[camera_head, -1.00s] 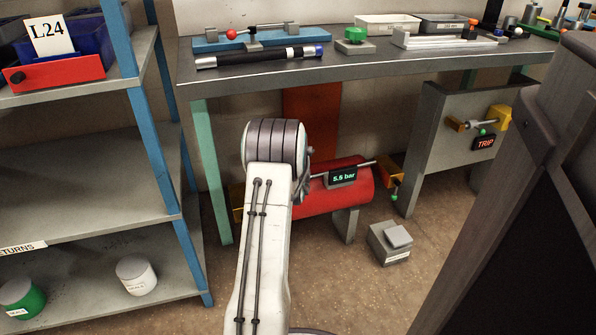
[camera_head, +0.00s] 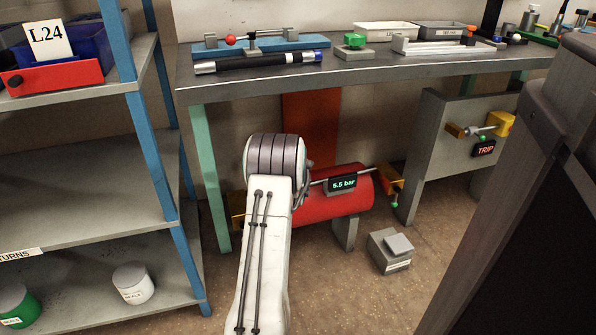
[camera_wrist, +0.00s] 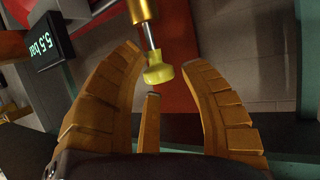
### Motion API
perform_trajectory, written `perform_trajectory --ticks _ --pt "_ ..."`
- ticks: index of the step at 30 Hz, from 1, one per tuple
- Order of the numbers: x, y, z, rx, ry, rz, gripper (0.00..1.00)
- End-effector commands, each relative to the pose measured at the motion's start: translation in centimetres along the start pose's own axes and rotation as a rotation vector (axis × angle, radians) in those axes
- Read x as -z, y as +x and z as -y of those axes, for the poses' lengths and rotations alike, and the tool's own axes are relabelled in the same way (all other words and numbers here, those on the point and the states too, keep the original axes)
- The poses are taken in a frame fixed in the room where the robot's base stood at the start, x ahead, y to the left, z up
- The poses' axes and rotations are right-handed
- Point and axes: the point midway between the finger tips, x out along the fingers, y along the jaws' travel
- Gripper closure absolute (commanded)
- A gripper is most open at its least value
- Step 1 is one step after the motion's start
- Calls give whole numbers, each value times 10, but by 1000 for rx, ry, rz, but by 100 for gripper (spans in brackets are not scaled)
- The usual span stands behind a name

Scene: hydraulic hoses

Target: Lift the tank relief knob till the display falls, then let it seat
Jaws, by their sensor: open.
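The red tank (camera_head: 325,203) lies under the bench, partly behind my arm. Its display (camera_head: 342,183) shows in the head view; in the wrist view the display (camera_wrist: 45,40) reads 5.5 bar, turned sideways. A yellow knob (camera_wrist: 159,73) on a thin silver stem, joined to a brass fitting (camera_wrist: 143,10), shows in the wrist view. I take it for the relief knob. My gripper (camera_wrist: 160,56) is open, with its segmented orange fingers to either side of the knob; I see no contact. The head view hides my gripper and this knob behind my arm.
A bench (camera_head: 370,72) with tools spans above the tank. A brass fitting with a green knob (camera_head: 396,205) is at the tank's right end. A grey block (camera_head: 390,250) stands on the floor. A TRIP panel (camera_head: 484,149) is at right, shelves (camera_head: 90,170) at left.

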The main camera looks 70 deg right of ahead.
Motion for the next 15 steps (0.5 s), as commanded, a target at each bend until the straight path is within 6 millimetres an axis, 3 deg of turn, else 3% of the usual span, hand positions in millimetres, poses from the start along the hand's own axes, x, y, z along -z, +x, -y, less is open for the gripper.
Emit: perform_trajectory --ticks 12,15 --pt "0 0 0 0 0 -1 98" --pt "1 0 0 0 0 -2 100"
